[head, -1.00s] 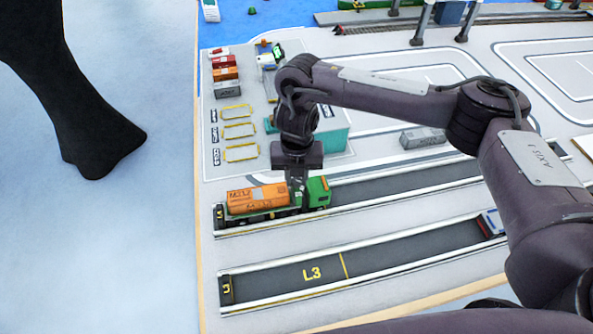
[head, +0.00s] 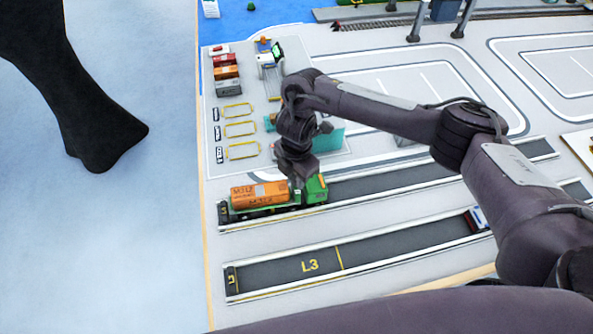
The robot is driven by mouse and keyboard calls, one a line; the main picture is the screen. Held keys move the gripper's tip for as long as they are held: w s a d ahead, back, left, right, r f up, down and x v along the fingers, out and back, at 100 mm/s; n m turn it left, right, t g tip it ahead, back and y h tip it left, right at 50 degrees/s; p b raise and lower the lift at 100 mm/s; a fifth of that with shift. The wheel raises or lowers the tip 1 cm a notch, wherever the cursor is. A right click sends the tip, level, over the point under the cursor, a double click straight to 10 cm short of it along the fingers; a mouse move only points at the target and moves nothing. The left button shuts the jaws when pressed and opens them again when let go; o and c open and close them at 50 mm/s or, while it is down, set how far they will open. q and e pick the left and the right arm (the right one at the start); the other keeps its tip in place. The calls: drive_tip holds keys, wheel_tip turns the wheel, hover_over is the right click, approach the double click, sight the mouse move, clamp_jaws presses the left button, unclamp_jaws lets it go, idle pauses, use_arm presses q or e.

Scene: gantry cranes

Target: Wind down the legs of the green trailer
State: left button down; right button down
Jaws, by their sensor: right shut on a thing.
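The green truck (head: 315,189) stands in the upper of two dark lanes, with its cab at the right. Behind the cab an orange container (head: 259,195) sits on the green trailer (head: 240,214), of which only a low strip shows. The trailer's legs and any crank are too small or hidden to tell. My right gripper (head: 297,181) points down at the gap between container and cab. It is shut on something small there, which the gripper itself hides. My left gripper is not in view.
Lane L3 (head: 375,254) lies in front and is bare except for a small white and blue vehicle (head: 478,218) at its right. Small stacked containers (head: 227,73) and yellow outlined bays (head: 240,129) lie behind. A teal block (head: 328,140) stands just behind my right wrist.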

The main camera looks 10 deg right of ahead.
drive_tip(key=shift+s+a+f+m+p, duration=0.1)
drive_tip(key=shift+s+m+p, duration=0.1)
drive_tip(key=shift+m+p, duration=0.3)
drive_tip(key=shift+f+m, duration=0.1)
drive_tip(key=shift+m, duration=0.2)
drive_tip(key=c, duration=1.5)
unclamp_jaws()
drive_tip(key=shift+w, duration=0.1)
drive_tip(key=o, duration=0.3)
drive_tip(key=shift+w+a, duration=0.1)
drive_tip(key=shift+w, duration=0.05)
